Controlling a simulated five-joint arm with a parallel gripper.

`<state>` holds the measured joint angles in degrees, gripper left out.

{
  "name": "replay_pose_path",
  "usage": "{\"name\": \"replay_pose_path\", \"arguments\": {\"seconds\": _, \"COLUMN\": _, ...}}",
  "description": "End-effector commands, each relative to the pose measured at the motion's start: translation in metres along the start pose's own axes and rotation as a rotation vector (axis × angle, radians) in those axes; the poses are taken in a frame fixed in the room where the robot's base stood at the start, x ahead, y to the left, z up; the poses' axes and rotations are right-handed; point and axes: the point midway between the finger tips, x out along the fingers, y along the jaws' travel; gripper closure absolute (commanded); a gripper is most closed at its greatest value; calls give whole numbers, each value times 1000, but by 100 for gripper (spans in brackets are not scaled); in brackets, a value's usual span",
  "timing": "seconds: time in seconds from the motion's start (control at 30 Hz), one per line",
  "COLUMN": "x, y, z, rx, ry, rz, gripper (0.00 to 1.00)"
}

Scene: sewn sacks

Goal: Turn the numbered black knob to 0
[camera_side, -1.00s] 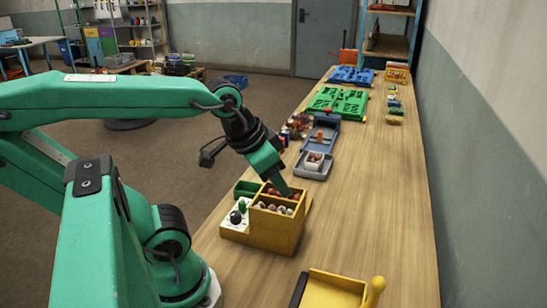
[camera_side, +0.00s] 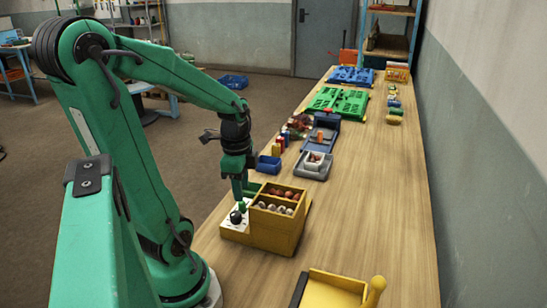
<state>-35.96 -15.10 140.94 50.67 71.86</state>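A black knob (camera_side: 236,217) sits on a white panel (camera_side: 233,227) at the left front of a yellow box (camera_side: 279,236). Its numbers are too small to read. A small green piece (camera_side: 242,206) stands on the panel just behind the knob. My gripper (camera_side: 240,198) points down over the panel, just above or at the green piece, behind the black knob. I cannot tell whether its fingers touch anything or are open.
The yellow box holds red-brown and whitish round things in compartments. A blue bin (camera_side: 268,165) and a grey tray (camera_side: 313,166) stand behind it. A yellow tray with a handle (camera_side: 335,290) lies in front.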

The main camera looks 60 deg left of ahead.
Motion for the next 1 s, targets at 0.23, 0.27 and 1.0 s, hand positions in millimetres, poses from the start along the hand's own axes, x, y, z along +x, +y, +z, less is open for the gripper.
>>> {"name": "replay_pose_path", "arguments": {"seconds": 0.23, "x": 14, "y": -4, "z": 20, "rx": 83, "ry": -16, "rz": 54, "gripper": 62}}
{"name": "replay_pose_path", "arguments": {"seconds": 0.27, "x": 14, "y": -4, "z": 21, "rx": 88, "ry": -16, "rz": 57, "gripper": 62}}
{"name": "replay_pose_path", "arguments": {"seconds": 1.0, "x": 52, "y": -2, "z": 22, "rx": 94, "ry": -17, "rz": 63, "gripper": 62}}
